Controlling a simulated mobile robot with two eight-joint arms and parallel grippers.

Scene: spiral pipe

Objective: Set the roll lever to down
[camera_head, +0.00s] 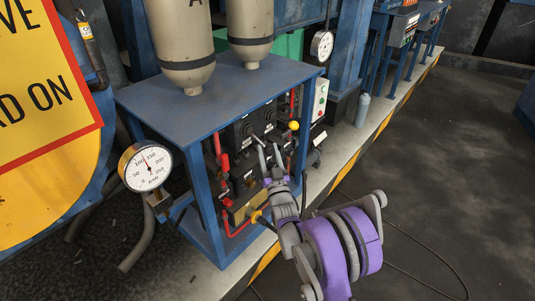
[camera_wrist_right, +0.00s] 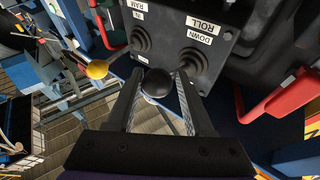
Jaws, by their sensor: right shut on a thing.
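The black control panel (camera_head: 243,131) sits inside the blue frame. In the right wrist view its face shows two dark lever boots under labels "RAM IN" and "ROLL DOWN" (camera_wrist_right: 197,33). The roll lever's black ball knob (camera_wrist_right: 156,83) is between the two fingers of my right gripper (camera_wrist_right: 158,82), which is shut on it. In the head view the right gripper (camera_head: 269,150) reaches the front of the panel, and the knob is too small to make out there. My left gripper is not in view.
A yellow ball-topped lever (camera_head: 294,126) stands close right of the gripper; it also shows in the wrist view (camera_wrist_right: 97,69). Red handles and pipes (camera_head: 223,161) are left of it. A pressure gauge (camera_head: 146,167) is at the left.

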